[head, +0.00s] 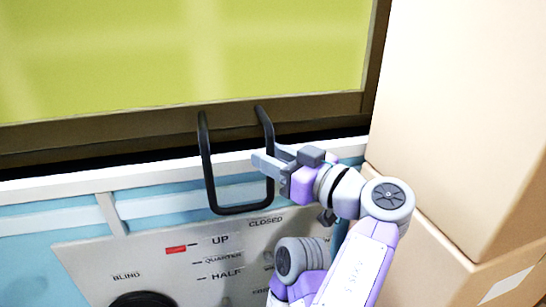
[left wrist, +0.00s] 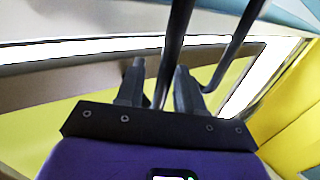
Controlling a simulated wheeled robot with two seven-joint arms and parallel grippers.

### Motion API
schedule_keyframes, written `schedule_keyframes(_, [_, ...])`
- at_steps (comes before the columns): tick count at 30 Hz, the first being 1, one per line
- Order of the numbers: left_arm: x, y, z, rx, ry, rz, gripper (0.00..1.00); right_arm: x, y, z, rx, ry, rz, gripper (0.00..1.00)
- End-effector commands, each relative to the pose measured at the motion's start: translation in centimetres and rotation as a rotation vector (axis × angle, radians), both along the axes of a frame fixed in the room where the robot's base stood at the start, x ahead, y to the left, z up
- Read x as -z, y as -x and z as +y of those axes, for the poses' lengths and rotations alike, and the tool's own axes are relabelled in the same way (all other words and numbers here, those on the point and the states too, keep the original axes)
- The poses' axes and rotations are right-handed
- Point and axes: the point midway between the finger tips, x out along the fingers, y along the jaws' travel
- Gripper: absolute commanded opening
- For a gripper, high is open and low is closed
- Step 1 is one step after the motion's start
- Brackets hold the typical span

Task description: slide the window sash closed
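The window sash (head: 150,124) has a brown frame around a yellow-green pane and fills the upper left of the head view. A dark gap runs between its bottom rail and the white sill. A black U-shaped handle (head: 206,165) hangs from the bottom rail. My left gripper (head: 270,160) is at the handle's right leg in the head view. In the left wrist view, a black handle bar (left wrist: 174,45) passes between the two fingers of my left gripper (left wrist: 160,85). The fingers stand apart, with a gap visible beside the bar. My right gripper is not in view.
A panel (head: 190,262) with a dark knob, a red marker and printed labels sits below the sill (head: 60,187). Large tan boxes (head: 460,110) are stacked close on the right, beside my left arm.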

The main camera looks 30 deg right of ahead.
Motion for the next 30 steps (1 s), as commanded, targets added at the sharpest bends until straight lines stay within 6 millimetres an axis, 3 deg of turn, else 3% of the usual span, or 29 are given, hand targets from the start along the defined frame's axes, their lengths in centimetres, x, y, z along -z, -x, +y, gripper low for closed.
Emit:
schedule_keyframes(15, [0.0, 6.6, -2.1, 0.003, -0.002, -0.002, 0.37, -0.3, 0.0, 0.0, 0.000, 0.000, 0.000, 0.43])
schedule_keyframes(30, [0.0, 7.3, -2.2, 0.002, -0.001, -0.001, 0.37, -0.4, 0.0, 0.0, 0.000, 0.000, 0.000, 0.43])
